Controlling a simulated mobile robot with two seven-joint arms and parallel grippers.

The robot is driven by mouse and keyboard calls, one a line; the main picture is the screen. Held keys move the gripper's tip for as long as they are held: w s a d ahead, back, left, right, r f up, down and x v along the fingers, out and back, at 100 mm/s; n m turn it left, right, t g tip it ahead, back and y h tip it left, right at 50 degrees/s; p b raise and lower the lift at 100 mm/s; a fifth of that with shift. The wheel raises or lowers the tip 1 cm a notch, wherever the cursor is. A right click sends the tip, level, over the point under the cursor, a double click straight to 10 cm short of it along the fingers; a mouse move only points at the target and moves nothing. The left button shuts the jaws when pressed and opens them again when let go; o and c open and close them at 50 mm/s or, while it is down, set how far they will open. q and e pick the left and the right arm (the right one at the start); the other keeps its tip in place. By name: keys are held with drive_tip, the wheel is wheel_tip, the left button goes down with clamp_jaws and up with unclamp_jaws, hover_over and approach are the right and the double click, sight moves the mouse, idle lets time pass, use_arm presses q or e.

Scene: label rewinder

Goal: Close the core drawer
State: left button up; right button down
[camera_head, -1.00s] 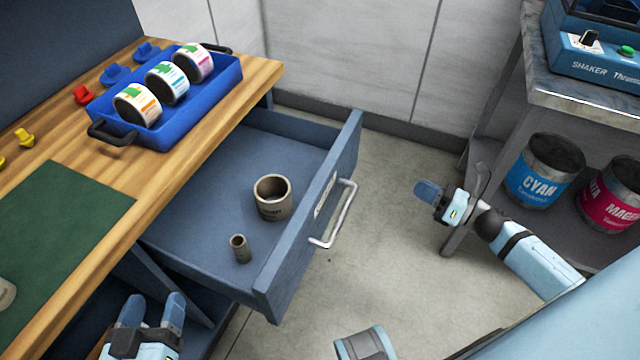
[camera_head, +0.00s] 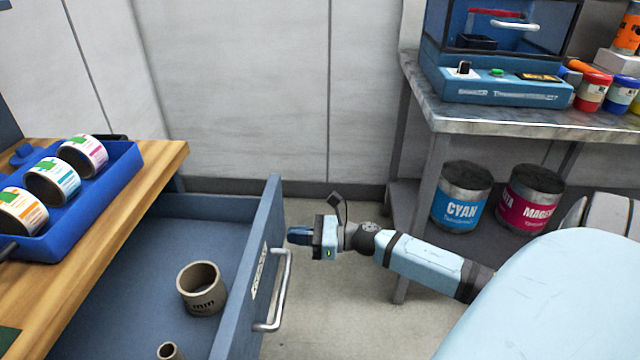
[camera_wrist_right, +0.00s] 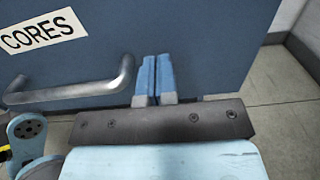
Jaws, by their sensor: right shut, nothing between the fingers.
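The core drawer (camera_head: 232,285) is blue-grey and stands pulled out from under the wooden workbench. A wide core (camera_head: 202,290) and a small core (camera_head: 169,351) stand inside it. Its metal bar handle (camera_head: 280,290) is on the front panel. In the right wrist view the panel carries a "CORES" label (camera_wrist_right: 42,32), with the handle (camera_wrist_right: 75,92) below it. My right gripper (camera_head: 290,236) is shut and empty, pointing at the drawer front beyond the handle's far end. In the wrist view its fingertips (camera_wrist_right: 156,62) are just right of the handle, at or very near the panel; contact is unclear. My left gripper is out of view.
A blue tray (camera_head: 120,183) with label rolls sits on the workbench (camera_head: 165,163). At right, a metal table (camera_head: 520,122) holds a shaker (camera_head: 500,85), with cyan (camera_head: 461,205) and magenta (camera_head: 530,200) cans below. Bare floor lies between.

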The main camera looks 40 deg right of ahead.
sight(275, 233)
drive_tip(key=x, duration=0.2)
drive_tip(key=shift+w+a, duration=0.2)
drive_tip(key=shift+w, duration=0.05)
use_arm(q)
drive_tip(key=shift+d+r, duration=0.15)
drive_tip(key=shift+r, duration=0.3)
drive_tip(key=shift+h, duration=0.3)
use_arm(e)
drive_tip(key=shift+w+a, duration=0.35)
drive_tip(key=shift+w, duration=0.05)
drive_tip(key=x, duration=1.3)
drive_tip(key=shift+w+a+b, duration=0.15)
drive_tip(key=shift+b, duration=0.2)
drive_tip(key=b+x, duration=0.2)
drive_tip(key=x, duration=1.2)
drive_tip(key=shift+a+f, duration=0.1)
drive_tip(key=shift+a, duration=0.05)
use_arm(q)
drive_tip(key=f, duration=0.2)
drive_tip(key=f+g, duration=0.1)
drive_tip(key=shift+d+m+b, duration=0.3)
use_arm(e)
drive_tip(key=shift+w+r, duration=0.15)
drive_tip(key=shift+r, duration=0.1)
